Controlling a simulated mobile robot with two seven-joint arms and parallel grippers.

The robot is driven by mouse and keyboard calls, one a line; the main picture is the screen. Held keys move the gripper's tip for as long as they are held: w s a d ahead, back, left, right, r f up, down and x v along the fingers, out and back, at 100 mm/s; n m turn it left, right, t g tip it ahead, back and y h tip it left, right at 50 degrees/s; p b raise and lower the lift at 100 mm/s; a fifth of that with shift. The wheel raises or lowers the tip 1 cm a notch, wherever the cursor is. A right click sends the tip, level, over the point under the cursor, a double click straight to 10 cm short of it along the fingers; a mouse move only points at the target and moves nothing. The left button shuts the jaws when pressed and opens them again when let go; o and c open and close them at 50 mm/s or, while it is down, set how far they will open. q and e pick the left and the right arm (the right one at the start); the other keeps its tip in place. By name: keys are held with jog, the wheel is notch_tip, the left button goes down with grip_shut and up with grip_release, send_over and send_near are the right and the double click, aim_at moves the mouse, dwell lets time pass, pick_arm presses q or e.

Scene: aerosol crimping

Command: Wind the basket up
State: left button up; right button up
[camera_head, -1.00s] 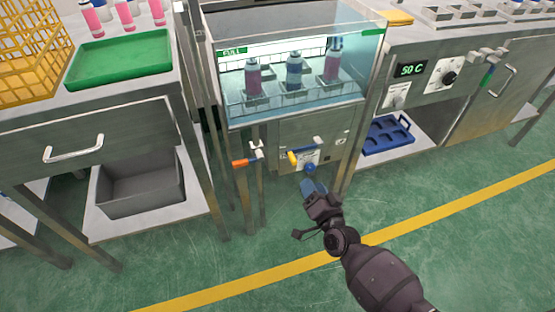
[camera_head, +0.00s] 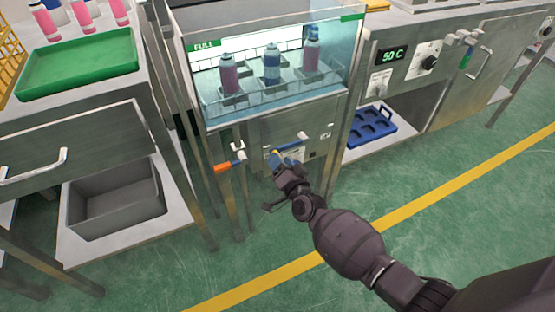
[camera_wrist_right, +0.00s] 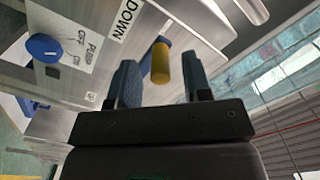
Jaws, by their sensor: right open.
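The basket (camera_head: 257,88) sits in the water tank with pink and blue cans standing in it. A yellow handle (camera_wrist_right: 160,62) sticks out of the tank's front panel, close to a "DOWN" label in the right wrist view. My right gripper (camera_head: 284,164) is at this panel and partly hides the handle in the head view. In the right wrist view its fingers (camera_wrist_right: 162,82) are apart, one on each side of the yellow handle, with gaps beside it. My left gripper is not in view.
An orange-tipped lever (camera_head: 223,167) sits left of my right gripper. A blue pump knob (camera_wrist_right: 43,47) is on the panel. A green tray (camera_head: 80,68) stands on the left bench, a blue rack (camera_head: 370,127) on the right shelf. The floor in front is clear.

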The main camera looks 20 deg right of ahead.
jog(key=shift+w, duration=0.8)
grip_shut()
